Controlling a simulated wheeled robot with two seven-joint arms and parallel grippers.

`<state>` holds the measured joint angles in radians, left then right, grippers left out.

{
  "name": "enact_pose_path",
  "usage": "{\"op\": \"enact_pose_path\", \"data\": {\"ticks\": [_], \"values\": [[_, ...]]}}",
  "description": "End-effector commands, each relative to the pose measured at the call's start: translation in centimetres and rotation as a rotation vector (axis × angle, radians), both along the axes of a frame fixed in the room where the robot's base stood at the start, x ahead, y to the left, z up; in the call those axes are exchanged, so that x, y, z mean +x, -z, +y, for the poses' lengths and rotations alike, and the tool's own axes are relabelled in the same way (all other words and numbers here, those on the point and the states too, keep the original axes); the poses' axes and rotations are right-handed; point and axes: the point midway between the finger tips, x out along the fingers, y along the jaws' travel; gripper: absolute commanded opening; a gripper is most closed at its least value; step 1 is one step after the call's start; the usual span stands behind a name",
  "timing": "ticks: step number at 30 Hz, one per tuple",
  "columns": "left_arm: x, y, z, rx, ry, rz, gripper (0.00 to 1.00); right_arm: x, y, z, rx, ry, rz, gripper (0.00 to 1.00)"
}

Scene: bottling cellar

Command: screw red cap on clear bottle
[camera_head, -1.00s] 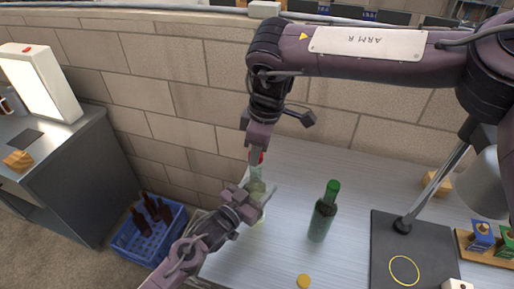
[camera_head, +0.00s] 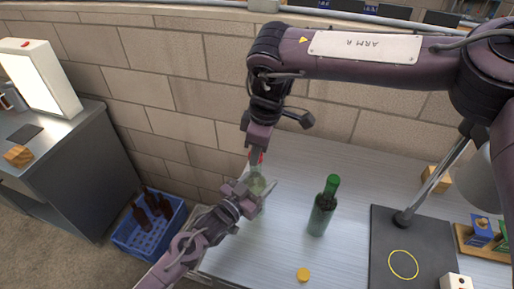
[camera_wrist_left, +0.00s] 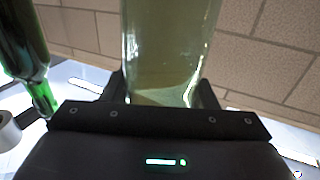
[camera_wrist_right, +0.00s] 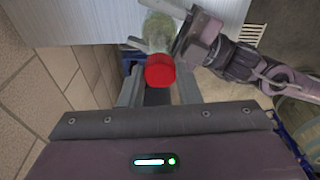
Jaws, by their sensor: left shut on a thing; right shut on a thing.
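The clear bottle (camera_head: 258,184) stands near the table's left edge, beside the wall. Its glass body fills the middle of the left wrist view (camera_wrist_left: 162,50). My left gripper (camera_head: 250,193) is shut around the bottle's body from the front left. The red cap (camera_wrist_right: 160,71) is between the fingers of my right gripper (camera_wrist_right: 158,88), which is shut on it. In the head view the red cap (camera_head: 256,158) is directly over the bottle's top, mostly covered by the fingers. I cannot tell whether its thread is engaged.
A green bottle (camera_head: 321,210) stands to the right on the table, with a yellow cap (camera_head: 303,274) in front. A dark mat (camera_head: 405,245) and a lamp are further right. A blue crate (camera_head: 150,232) with brown bottles is on the floor at left.

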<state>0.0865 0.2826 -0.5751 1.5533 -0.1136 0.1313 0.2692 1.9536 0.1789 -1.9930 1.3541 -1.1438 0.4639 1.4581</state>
Motion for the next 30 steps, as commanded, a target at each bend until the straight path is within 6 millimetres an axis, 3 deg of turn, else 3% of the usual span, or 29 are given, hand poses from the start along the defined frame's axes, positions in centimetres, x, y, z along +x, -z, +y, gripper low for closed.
{"op": "enact_pose_path", "data": {"ticks": [13,14,17,20,30], "values": [[0.05,-0.12,0.01,-0.001,-0.001,-0.002,0.12,0.0,0.93,-0.02,0.0,0.002,0.0,0.1],[0.05,-0.12,0.01,-0.001,-0.001,-0.002,0.0,0.01,0.88,-0.01,0.0,0.003,0.0,0.1],[0.05,-0.11,0.01,-0.001,-0.001,-0.002,0.0,-0.06,0.95,0.02,0.001,0.043,0.002,0.1],[0.05,-0.12,0.01,-0.001,-0.001,-0.003,0.0,-0.17,1.04,0.16,0.003,0.187,0.006,0.1],[0.04,-0.13,0.0,-0.001,0.0,-0.002,0.0,-0.27,0.97,0.3,-0.003,0.97,0.001,0.1]]}}
